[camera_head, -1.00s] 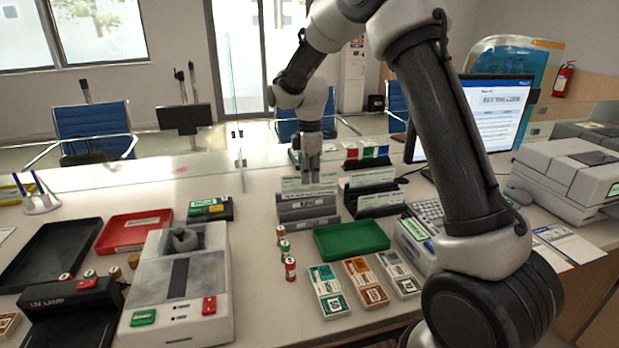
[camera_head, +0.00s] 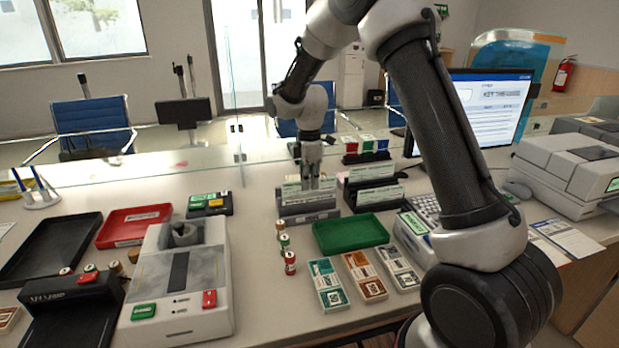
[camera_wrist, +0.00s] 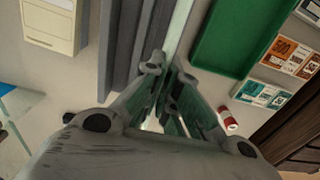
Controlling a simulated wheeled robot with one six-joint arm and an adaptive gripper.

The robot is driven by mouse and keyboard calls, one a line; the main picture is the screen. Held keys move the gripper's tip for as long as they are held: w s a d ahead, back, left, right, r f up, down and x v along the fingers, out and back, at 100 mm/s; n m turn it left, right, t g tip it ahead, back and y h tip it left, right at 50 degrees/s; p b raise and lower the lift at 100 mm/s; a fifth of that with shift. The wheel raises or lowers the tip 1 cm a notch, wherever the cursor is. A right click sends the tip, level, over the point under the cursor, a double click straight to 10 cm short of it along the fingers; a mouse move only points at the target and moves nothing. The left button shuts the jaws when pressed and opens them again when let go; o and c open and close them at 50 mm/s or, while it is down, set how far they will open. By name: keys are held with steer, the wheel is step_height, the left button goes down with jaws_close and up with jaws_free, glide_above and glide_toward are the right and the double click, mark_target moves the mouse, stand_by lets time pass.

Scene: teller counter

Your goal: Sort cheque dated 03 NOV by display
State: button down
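My gripper (camera_head: 311,182) points down at the grey slotted holder (camera_head: 308,212), where pale cheques (camera_head: 296,190) stand upright. In the wrist view its fingertips (camera_wrist: 167,68) are close together at a thin pale strip (camera_wrist: 181,30), seemingly a cheque edge, beside the grey holder's ridges (camera_wrist: 125,45). I cannot tell whether they grip it. The dates are too small to read. A black holder (camera_head: 378,196) with pale slips stands just right. The display (camera_head: 490,108) shows a blue-and-white page with a bold line, perhaps starting "KEY THE".
A green tray (camera_head: 350,234) lies in front of the holders, with several bundles (camera_head: 327,284) before it. Small rolls (camera_head: 290,263) stand to its left. A red tray (camera_head: 134,226), black tray (camera_head: 45,250) and counting machine (camera_head: 178,285) fill the left. A glass screen (camera_head: 237,110) rises behind.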

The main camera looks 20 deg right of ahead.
mark_target(310, 197)
steer(key=shift+f, duration=2.65)
steer(key=c, duration=1.6)
jaws_free()
steer(key=shift+o, duration=0.2)
steer(key=shift+r, duration=3.45)
